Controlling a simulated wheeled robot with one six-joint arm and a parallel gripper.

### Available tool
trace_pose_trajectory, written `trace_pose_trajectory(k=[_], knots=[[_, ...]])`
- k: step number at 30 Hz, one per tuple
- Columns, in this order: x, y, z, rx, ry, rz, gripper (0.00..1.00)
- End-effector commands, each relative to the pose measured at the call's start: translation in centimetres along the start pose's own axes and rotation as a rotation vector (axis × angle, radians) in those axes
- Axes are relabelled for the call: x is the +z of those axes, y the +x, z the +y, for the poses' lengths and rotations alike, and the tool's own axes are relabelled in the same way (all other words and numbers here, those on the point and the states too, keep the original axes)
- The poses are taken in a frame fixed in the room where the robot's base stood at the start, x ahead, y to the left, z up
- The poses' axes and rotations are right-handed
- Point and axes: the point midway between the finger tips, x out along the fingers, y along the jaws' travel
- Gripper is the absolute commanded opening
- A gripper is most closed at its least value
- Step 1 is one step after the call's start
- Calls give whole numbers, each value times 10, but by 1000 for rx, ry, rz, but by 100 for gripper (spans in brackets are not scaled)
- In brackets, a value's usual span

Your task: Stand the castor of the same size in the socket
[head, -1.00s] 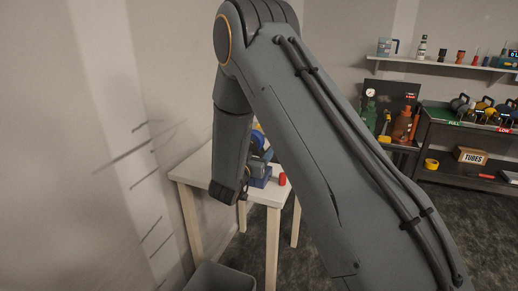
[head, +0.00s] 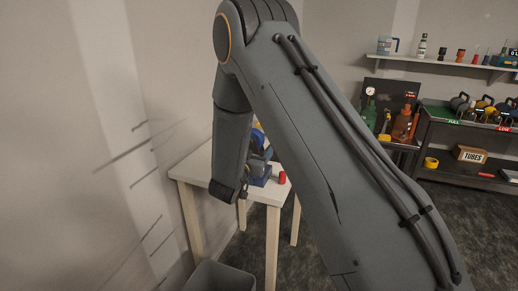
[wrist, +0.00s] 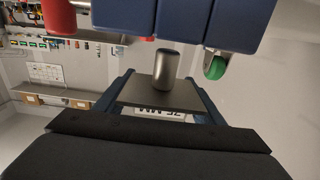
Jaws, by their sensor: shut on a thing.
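My gripper (wrist: 163,85) is shut on a castor. The castor's dark grey plate (wrist: 140,92) and its short grey metal stem (wrist: 164,70) show between the dark blue fingers, and the stem stands up in the picture. A white label (wrist: 160,113), which seems to read 75 MM upside down, shows below the plate; the castor's wheel is hidden. Dark blue blocks (wrist: 170,18) lie just beyond the stem, and I see no socket opening. A green wheel (wrist: 216,66) is beside the right block. In the head view my gripper (head: 243,189) is at the white table, close to blue equipment (head: 260,172).
A red cylinder (head: 282,178) stands on the white table (head: 195,170), right of the blue equipment; a red one also shows in the wrist view (wrist: 58,15). A grey bin (head: 222,278) is in front of the table. A loaded dark shelf unit (head: 430,150) stands at the right.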

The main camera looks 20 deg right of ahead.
Motion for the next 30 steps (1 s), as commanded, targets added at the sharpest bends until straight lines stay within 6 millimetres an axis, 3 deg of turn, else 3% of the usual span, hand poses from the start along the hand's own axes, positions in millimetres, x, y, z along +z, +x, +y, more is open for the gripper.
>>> trace_pose_trajectory(k=[30], knots=[[6,0,0,0,1,1,31]])
